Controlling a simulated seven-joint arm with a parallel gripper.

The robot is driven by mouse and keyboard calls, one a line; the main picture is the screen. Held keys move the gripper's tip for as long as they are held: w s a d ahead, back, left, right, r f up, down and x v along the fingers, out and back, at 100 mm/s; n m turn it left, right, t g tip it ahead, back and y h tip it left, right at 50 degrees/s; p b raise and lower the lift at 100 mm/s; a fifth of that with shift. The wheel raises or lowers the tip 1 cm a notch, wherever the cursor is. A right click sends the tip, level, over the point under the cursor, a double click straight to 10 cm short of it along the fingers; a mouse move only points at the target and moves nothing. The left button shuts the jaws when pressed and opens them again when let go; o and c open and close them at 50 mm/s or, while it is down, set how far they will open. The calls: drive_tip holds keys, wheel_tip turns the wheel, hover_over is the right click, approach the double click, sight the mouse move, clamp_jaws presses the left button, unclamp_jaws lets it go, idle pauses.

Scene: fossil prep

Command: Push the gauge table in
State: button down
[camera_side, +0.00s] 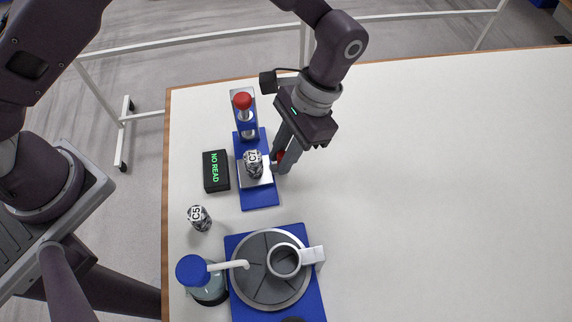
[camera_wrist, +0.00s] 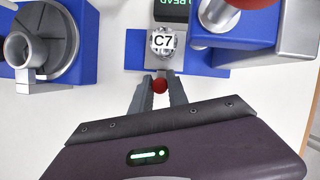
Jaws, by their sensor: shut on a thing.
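The gauge (camera_side: 258,193) is a blue base with a column topped by a red ball (camera_side: 243,100). Its silver gauge table (camera_side: 265,178) carries a dark, mottled piece labelled C7 (camera_side: 253,163), which also shows in the wrist view (camera_wrist: 163,42). A small red knob (camera_wrist: 160,85) sticks out from the table's edge on my side. My gripper (camera_side: 281,160) is shut on this red knob, one finger on each side of it in the wrist view. C7 appears to stand out from under the column. My fingers partly hide the knob in the side view.
A black display (camera_side: 215,171) reading NO READ stands left of the gauge. A piece labelled C5 (camera_side: 199,217) lies on the white tabletop. A blue-capped bottle (camera_side: 206,283) and a round grey turntable on a blue base (camera_side: 315,295) are in front. The right side is clear.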

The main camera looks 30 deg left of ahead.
drive_tip(key=w+a, duration=0.3)
drive_tip(key=shift+w, duration=0.15)
drive_tip(key=c, duration=1.3)
unclamp_jaws()
drive_tip(key=shift+a, duration=0.1)
drive_tip(key=shift+c, duration=0.2)
drive_tip(key=shift+o, duration=0.3)
drive_tip(key=v, duration=0.7)
